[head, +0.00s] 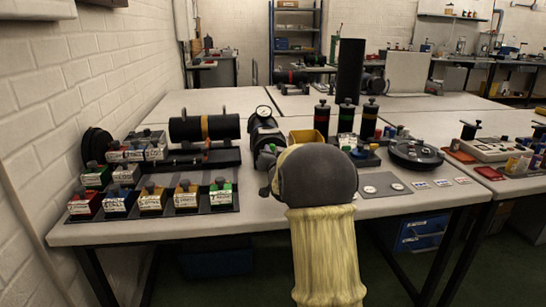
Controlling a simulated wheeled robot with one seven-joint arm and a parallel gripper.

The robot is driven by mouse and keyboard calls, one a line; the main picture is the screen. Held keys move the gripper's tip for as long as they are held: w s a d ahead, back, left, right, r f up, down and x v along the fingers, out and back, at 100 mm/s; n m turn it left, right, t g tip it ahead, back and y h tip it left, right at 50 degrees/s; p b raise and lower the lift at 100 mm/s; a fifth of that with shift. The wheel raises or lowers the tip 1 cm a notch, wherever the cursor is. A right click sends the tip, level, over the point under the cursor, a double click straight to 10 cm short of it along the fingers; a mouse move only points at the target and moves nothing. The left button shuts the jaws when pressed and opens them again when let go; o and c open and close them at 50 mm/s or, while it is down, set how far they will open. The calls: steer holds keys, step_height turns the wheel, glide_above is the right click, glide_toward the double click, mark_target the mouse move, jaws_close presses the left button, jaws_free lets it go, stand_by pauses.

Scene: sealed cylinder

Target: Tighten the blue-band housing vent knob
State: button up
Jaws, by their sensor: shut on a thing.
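Three upright dark housings with knobs on top stand at the middle of the bench: one with a red band (321,119), one with a green band (346,116), and a right-hand one (370,118) whose band colour I cannot make out surely. No blue band is clearly readable at this size. My arm, with a dark rounded joint and a pale yellow sleeve, rises in front of the bench and covers part of the area before the housings. My gripper's fingers do not show; they may be hidden behind the arm.
Left are small labelled boxes (118,201) with knobs and a horizontal cylinder with a yellow band (204,128). A pressure gauge (263,111) and yellow bin (309,136) stand mid-bench. A tall black cylinder (350,70) stands behind. A round dark device (415,153) lies right.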

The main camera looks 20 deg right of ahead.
steer(key=n+b, duration=0.4)
steer(key=n, duration=0.8)
steer(key=shift+n+b, duration=0.3)
stand_by(0.3)
steer(key=o, duration=1)
steer(key=shift+s, duration=0.1)
steer(key=p+v, duration=0.2)
steer(key=v, duration=1.5)
steer(key=shift+s+a+r, duration=0.1)
